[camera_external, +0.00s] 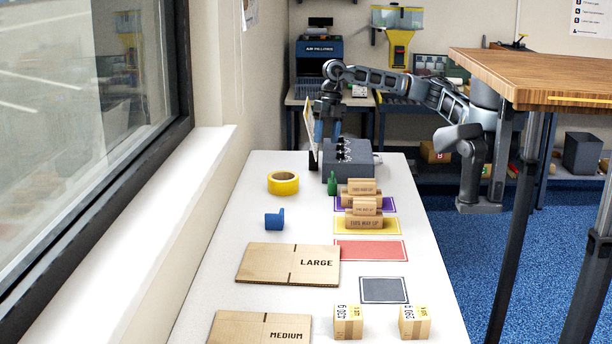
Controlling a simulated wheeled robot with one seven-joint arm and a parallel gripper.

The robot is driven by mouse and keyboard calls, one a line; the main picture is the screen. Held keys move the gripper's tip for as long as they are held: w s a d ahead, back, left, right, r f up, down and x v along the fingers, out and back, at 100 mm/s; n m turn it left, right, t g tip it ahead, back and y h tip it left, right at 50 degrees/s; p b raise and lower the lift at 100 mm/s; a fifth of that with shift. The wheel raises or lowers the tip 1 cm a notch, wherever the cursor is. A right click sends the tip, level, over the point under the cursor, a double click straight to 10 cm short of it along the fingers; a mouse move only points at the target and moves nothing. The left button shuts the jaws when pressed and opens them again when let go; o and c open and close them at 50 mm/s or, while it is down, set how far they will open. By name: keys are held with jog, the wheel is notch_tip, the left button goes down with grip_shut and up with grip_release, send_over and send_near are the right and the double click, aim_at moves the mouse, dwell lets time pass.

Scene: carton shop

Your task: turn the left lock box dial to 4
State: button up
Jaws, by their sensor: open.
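The grey lock box (362,174) stands at the far end of the white table, with several small dark dials in a row on it. The dials are too small here to read their numbers or tell the left one's setting. My arm reaches in from the right, and my gripper (327,131) points down at the far left of the box, partly hidden behind it. It is open and looks empty. I cannot tell whether it touches a dial.
An upright panel (309,130) stands close left of my gripper. Yellow tape (283,183), a green item (332,183), a blue item (274,219), stacked cartons (372,222) and flat cardboard (270,264) lie nearer. A wooden bench (560,75) stands at right.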

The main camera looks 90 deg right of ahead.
jog(key=m+g+h, duration=0.1)
jog(key=m+h, duration=0.1)
send_over(340, 152)
jog(key=shift+a+r+b, duration=0.15)
jog(key=shift+r+b, duration=0.1)
jog(key=shift+b, duration=0.2)
jog(key=shift+s+f, duration=0.1)
jog(key=shift+f, duration=0.1)
jog(key=shift+f+b, duration=0.4)
jog(key=shift+f, duration=3.2)
jog(key=shift+c, duration=0.3)
jog(key=c, duration=1)
